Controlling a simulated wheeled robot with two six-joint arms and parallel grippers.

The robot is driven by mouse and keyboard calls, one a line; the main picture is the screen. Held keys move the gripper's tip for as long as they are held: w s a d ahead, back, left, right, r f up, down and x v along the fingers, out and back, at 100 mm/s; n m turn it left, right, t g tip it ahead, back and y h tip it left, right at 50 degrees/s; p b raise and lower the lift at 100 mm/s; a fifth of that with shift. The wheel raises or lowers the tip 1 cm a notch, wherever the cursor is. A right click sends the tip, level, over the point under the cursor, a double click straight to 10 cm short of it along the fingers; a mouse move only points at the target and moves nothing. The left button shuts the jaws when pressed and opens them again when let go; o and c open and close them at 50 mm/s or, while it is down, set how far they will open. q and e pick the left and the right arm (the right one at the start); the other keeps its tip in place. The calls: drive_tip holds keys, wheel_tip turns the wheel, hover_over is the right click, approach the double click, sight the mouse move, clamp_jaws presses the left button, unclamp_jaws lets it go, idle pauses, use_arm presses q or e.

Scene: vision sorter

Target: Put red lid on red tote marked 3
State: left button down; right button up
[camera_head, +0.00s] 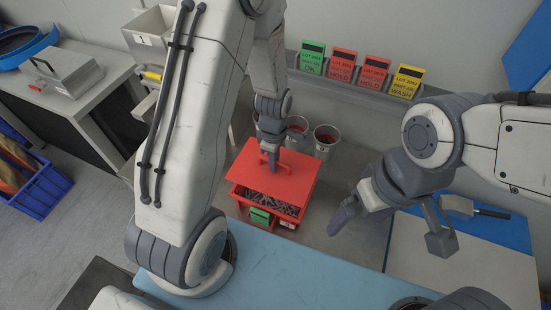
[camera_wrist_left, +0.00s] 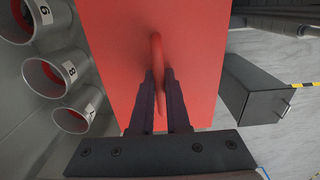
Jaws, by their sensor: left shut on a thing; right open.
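The red lid (camera_head: 285,180) is a flat panel with a raised loop handle. My left gripper (camera_head: 270,158) is shut on that handle; the left wrist view shows the handle between its fingers (camera_wrist_left: 158,95). The lid is above the red tote (camera_head: 275,222) and set towards its back. The tote's front part shows uncovered, with dark metal parts inside. Whether the lid touches the tote's rim, I cannot tell. The number on the tote is not readable. My right gripper (camera_head: 343,216) is open and empty, to the right of the tote.
Grey cups (camera_head: 325,140) stand behind the lid; the left wrist view shows them numbered (camera_wrist_left: 45,75). Green, red and yellow lot cards (camera_head: 343,65) line the back ledge. A pale blue mat (camera_head: 300,275) lies in front. A white bin marked 1 (camera_head: 143,40) is at back left.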

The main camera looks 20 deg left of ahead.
sight(274, 177)
use_arm(q)
drive_tip(key=shift+s+f+b, duration=0.1)
drive_tip(key=shift+f+b, duration=2.3)
drive_tip(key=shift+f, duration=0.4)
drive_tip(key=shift+f+b, duration=0.5)
drive_tip(key=shift+f, duration=0.2)
drive_tip(key=shift+f, duration=0.4)
drive_tip(key=c, duration=0.8)
unclamp_jaws()
